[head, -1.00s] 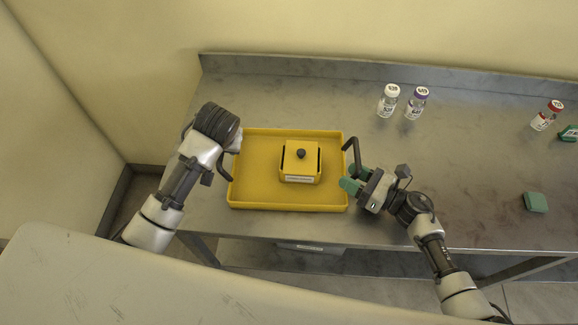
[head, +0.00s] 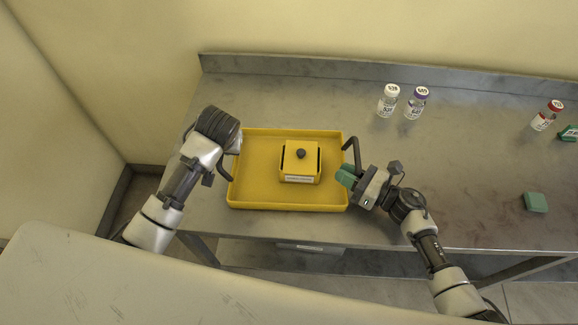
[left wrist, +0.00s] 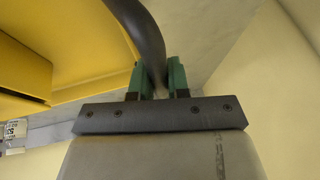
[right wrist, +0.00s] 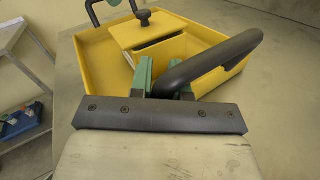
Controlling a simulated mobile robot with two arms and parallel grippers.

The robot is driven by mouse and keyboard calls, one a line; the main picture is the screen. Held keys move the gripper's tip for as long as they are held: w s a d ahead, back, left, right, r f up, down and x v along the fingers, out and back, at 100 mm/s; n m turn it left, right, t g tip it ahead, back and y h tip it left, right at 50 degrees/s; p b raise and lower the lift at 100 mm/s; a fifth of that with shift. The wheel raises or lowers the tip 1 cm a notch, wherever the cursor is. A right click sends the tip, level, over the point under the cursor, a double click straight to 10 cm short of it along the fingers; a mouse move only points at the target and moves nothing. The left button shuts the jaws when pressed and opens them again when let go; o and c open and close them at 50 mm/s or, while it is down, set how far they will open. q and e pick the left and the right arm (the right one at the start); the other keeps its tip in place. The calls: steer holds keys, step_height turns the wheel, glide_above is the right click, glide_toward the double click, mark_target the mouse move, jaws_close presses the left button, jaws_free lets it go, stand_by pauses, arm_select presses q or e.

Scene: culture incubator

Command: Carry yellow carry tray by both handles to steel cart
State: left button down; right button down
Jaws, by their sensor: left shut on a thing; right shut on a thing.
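The yellow carry tray (head: 265,201) rests on the steel table, with a yellow box with a black knob (head: 300,165) standing in it. Its right black handle (head: 352,150) rises at the tray's right side. My right gripper (head: 346,176) is at that handle; in the right wrist view its green fingers (right wrist: 165,82) are shut on the handle (right wrist: 225,55). My left arm reaches the tray's left side in the head view, where its fingers are hidden. In the left wrist view the left gripper (left wrist: 158,80) is shut on the left black handle (left wrist: 143,30).
A red-capped vial (head: 546,116) and green items (head: 535,202) lie at the right. The right wrist view shows a rack with a blue bin (right wrist: 20,122).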

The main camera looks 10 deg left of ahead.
steer(key=shift+w+r, duration=0.1)
steer(key=shift+r, duration=0.1)
